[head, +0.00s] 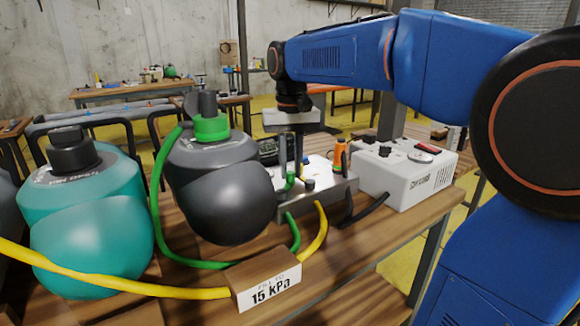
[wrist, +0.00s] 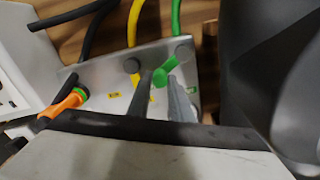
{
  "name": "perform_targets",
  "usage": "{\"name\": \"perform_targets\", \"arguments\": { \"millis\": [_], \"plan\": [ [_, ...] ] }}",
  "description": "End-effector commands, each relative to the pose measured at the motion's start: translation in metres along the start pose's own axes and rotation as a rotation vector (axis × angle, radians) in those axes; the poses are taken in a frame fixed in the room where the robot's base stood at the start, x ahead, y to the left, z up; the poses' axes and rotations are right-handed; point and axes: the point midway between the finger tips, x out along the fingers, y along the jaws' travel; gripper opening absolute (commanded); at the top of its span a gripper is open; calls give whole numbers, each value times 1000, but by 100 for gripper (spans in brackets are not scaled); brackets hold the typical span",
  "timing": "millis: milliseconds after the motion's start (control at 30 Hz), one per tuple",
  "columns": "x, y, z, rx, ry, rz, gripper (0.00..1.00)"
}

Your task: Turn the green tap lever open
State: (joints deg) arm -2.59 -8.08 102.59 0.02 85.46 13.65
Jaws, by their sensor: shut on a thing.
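The green tap lever (wrist: 166,68) sits on a metal manifold plate (wrist: 205,70), near the end where the green hose joins. My gripper (wrist: 160,80) has its two grey fingers on either side of the lever, shut on it. In the head view my gripper (head: 291,166) reaches down from above to the metal manifold (head: 334,193), and a bit of the green lever (head: 290,182) shows at its fingertips. The lever's lower part is partly hidden by the fingers. A dark round knob (wrist: 131,66) stands beside it on the plate, by the yellow hose.
A white pump box (head: 412,178) stands right of the manifold. An orange and green fitting (wrist: 68,102) rises at the manifold's other end. Dark grey (head: 222,190) and teal (head: 90,220) inflatable shapes stand left. Green (head: 158,205) and yellow (head: 130,288) hoses cross the wooden bench by a "15 kPa" block (head: 265,283).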

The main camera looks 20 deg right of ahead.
Motion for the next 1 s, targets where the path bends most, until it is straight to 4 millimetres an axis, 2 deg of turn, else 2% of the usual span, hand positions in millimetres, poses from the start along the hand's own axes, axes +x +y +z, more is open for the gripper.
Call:
{"name": "perform_targets", "arguments": {
  "millis": [200, 233, 300, 667, 833, 1000],
  "plan": [
    [0, 1, 0, 0, 1, 1, 0],
    [0, 1, 0, 0, 1, 1, 26],
    [0, 1, 0, 0, 1, 1, 38],
    [-4, 0, 0, 0, 1, 0, 38],
    [-24, 0, -1, 0, 2, 0, 38],
    [-57, 0, -1, 0, 3, 0, 38]
  ]
}}
